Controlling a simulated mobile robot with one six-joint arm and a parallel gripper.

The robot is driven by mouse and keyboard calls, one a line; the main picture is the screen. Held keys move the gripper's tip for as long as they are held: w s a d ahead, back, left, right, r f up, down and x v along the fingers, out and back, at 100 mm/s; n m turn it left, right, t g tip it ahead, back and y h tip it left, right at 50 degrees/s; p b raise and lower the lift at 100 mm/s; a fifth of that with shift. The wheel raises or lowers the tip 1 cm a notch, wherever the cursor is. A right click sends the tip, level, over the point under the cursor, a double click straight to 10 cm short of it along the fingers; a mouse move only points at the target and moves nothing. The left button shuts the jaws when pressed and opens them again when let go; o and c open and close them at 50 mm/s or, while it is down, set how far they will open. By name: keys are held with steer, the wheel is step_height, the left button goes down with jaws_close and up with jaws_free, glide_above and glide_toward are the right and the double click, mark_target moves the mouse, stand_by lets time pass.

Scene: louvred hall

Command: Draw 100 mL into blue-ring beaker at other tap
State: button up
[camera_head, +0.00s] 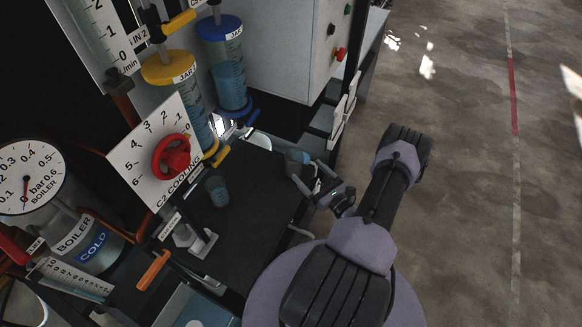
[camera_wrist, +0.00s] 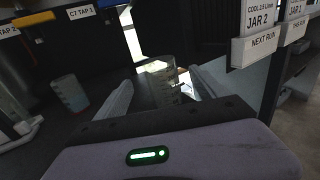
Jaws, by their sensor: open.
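My gripper (camera_head: 312,178) is open over the right edge of the dark bench. A clear beaker with a bluish band (camera_head: 297,157) is at its fingertips in the head view. In the wrist view a clear graduated beaker (camera_wrist: 160,82) shows between the spread fingers; contact cannot be told. A yellow-handled tap (camera_head: 221,157) and a blue-handled tap (camera_head: 250,120) sit below the jars.
A yellow-topped jar (camera_head: 170,68) and a blue-topped jar (camera_head: 220,60) stand behind the bench. A C2 cooling dial with a red knob (camera_head: 171,157) and the boiler gauge (camera_head: 27,178) are at left. Label plates (camera_wrist: 265,45) hang at right. The floor at right is clear.

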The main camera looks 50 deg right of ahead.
mark_target(299, 163)
steer(key=w+b, duration=0.1)
steer(key=w, duration=0.2)
steer(key=w+d+b, duration=0.1)
steer(key=w, duration=0.4)
steer(key=shift+w+d+b, duration=0.3)
steer(key=shift+b, duration=0.1)
steer(key=c, duration=1.5)
